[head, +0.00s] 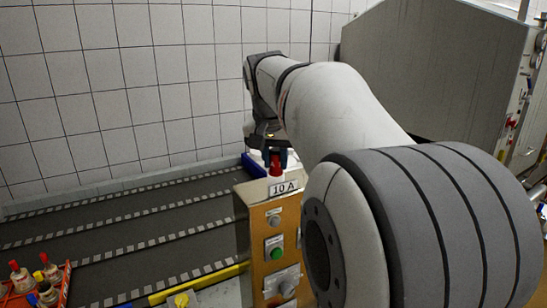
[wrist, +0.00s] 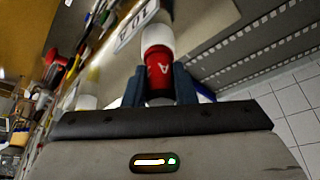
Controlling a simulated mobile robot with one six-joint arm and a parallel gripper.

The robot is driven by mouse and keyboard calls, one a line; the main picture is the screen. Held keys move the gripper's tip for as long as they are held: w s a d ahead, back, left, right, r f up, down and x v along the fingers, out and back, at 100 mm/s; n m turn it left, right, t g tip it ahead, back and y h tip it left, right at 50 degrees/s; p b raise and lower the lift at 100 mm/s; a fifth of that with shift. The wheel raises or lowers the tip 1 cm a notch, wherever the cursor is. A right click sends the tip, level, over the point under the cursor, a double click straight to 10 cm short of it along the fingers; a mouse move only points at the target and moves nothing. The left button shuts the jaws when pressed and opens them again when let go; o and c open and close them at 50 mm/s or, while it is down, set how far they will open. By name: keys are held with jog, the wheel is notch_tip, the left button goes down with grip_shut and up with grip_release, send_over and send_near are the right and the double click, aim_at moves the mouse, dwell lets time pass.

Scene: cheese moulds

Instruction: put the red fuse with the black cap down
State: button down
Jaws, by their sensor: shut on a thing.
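My gripper (head: 269,158) is shut on a red fuse (head: 276,170), just above the top of a brass-coloured control box (head: 259,222) with a "10 A" label. In the wrist view, the blue fingers of my gripper (wrist: 159,88) hold the fuse (wrist: 158,68) on both sides. Its body is red with a white letter, and its far end is white, near the label (wrist: 135,25). The end towards my palm is hidden, so no black cap shows. I cannot tell whether the fuse touches the box.
The box front carries a green button (head: 277,254) and knobs. Dark conveyor lanes (head: 130,240) run on the left. A red crate (head: 66,284) with several bottles stands at the lower left. A yellow bar (head: 200,281) lies in front. A large grey machine (head: 440,75) stands at the right.

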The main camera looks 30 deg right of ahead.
jog(key=c, duration=1.2)
grip_release()
jog(key=shift+r, duration=0.15)
jog(key=v, duration=1.2)
jog(key=s+a+f+n+y, duration=0.1)
jog(key=s+f, duration=0.4)
jog(key=f, duration=0.5)
jog(key=s+a+f+n+y, duration=0.1)
jog(key=s+a+f+n, duration=0.3)
jog(key=f, duration=0.6)
jog(key=s+a+f+n, duration=0.3)
jog(key=s+a+f, duration=0.3)
jog(key=f, duration=0.4)
jog(key=shift+s+a+f+y+b, duration=0.1)
jog(key=shift+s+a+y+b, duration=0.1)
jog(key=shift+s, duration=0.15)
jog(key=shift+s+a+f+y+b, duration=0.1)
jog(key=shift+s+y+b, duration=0.1)
jog(key=shift+s, duration=0.15)
